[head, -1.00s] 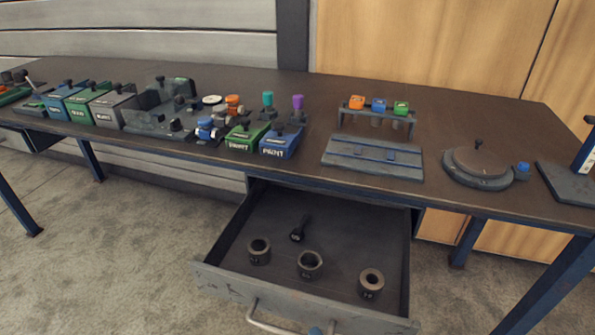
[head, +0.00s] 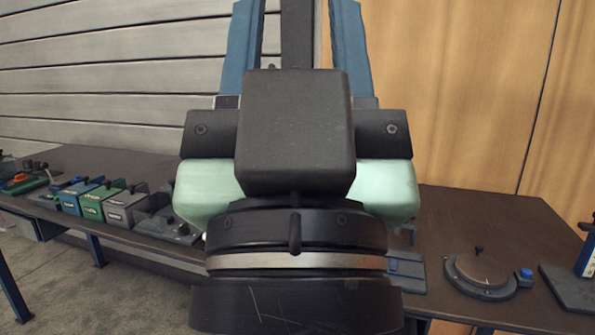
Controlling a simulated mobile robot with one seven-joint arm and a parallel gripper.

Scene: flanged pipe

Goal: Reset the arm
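My gripper (head: 297,15) fills the middle of the head view, seen from behind and close to the camera. Its two blue fingers point up and stand wide apart, with only the wall and a dark post showing between them. The fingertips are cut off by the top edge. I see nothing held. The gripper body and wrist hide the middle of the workbench (head: 455,215).
At the left of the bench stand blue, green and grey boxes (head: 92,207) and a dark fixture (head: 165,228). At the right are a round dial base (head: 482,275) and a blue upright on a dark plate (head: 585,250). The open drawer is not visible.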

